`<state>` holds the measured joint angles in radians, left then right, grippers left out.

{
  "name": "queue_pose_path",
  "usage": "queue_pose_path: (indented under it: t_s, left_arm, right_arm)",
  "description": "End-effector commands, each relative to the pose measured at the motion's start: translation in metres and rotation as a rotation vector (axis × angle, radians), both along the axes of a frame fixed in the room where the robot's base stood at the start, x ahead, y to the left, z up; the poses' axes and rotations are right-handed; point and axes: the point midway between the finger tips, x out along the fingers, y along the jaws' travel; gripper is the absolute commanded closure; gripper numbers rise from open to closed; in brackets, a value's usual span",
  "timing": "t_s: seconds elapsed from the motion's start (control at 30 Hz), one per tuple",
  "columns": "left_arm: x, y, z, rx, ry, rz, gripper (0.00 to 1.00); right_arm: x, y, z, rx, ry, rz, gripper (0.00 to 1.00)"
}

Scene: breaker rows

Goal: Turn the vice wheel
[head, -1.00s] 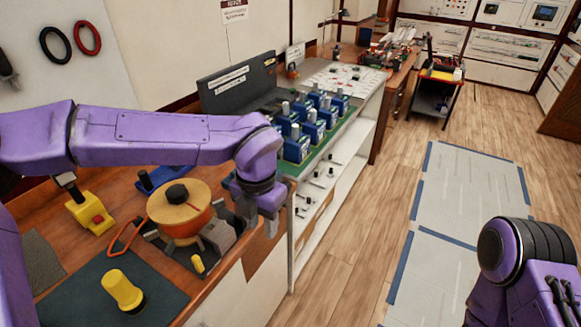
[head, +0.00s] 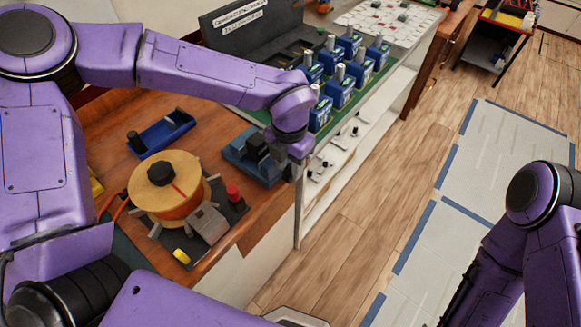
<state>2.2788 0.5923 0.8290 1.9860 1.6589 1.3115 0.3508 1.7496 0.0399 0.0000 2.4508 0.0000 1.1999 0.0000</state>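A blue vice-like block (head: 238,160) with dark upper parts stands near the front edge of the wooden bench. My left gripper (head: 276,157) points down at its right end, very close to it. Its fingers blend with the dark parts, so I cannot tell whether they touch or hold anything. No separate vice wheel can be made out there; the gripper may hide it. A round yellow-orange drum (head: 188,190) with a black hub and a red line on top stands to the left of the block. My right arm shows at the right, but its gripper is out of view.
A blue tray (head: 161,136) lies behind the drum. A grey block (head: 208,223) and a red-topped post (head: 234,195) stand beside the drum. Several blue breakers (head: 341,88) stand in rows behind my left wrist. The wooden floor (head: 350,222) to the right is open.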

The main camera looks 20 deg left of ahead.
Motion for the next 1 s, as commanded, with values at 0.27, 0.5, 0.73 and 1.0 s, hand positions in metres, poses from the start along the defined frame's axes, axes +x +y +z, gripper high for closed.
queue_pose_path:
  t_s: [0.27,0.5,0.73,1.0]
  left_arm:
    - [0.000,0.000,-0.035,0.000,0.001,0.000,0.62]
    - [0.000,0.000,-0.037,0.000,0.000,0.000,0.62]
    - [0.000,0.000,-0.037,0.000,-0.001,0.000,0.98]
    - [-0.001,0.000,-0.041,-0.022,-0.057,-0.002,0.98]
  right_arm:
    - [0.001,0.000,0.006,0.000,-0.001,0.000,0.57]
    - [0.000,0.000,0.006,0.000,-0.001,0.000,0.57]
    - [0.001,0.000,0.006,0.000,-0.001,0.000,0.57]
    - [0.001,0.000,-0.007,0.000,-0.001,0.000,0.57]
